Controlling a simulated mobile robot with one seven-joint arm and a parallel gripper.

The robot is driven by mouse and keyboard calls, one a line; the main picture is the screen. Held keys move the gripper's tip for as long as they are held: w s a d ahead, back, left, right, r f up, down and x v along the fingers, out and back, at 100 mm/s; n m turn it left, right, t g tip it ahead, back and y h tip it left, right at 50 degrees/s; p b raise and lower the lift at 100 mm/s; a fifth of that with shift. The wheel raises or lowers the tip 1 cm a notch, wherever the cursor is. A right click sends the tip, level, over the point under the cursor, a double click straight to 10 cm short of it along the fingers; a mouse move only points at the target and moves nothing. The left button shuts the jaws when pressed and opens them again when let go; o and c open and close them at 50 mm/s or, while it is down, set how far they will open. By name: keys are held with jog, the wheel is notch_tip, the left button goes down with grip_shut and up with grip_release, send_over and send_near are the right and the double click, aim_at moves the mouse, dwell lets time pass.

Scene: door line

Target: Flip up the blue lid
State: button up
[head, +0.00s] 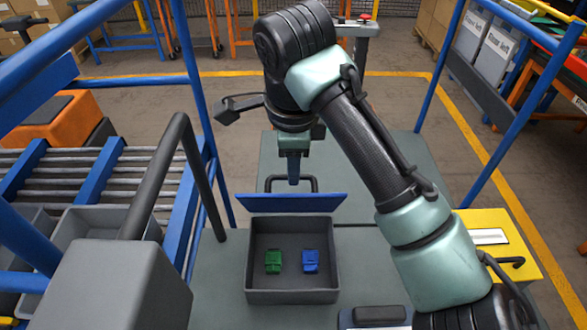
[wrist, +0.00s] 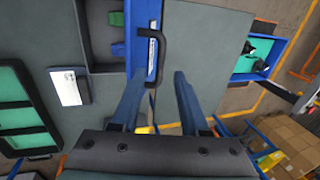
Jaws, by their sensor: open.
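The blue lid (head: 291,203) stands raised at the far rim of a grey box (head: 292,297), so the box's inside shows. The lid also shows as a narrow strip in the wrist view (wrist: 134,25). A black handle (head: 314,182) sticks out on the lid's far side; it shows as a dark loop in the wrist view (wrist: 163,55). My gripper (head: 293,180) points down near the handle, behind the lid. In the wrist view my gripper (wrist: 156,78) is open, its fingers apart near the handle, with nothing held. Contact with the handle cannot be told.
A green block (head: 273,261) and a blue block (head: 311,260) lie inside the box. A yellow box (head: 500,235) stands at the right, beside my arm. A roller conveyor (head: 80,185) and blue rails are at the left. The grey tabletop (head: 385,165) behind the lid is clear.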

jog(key=shift+x, duration=1.3)
grip_shut()
dwell(0.5)
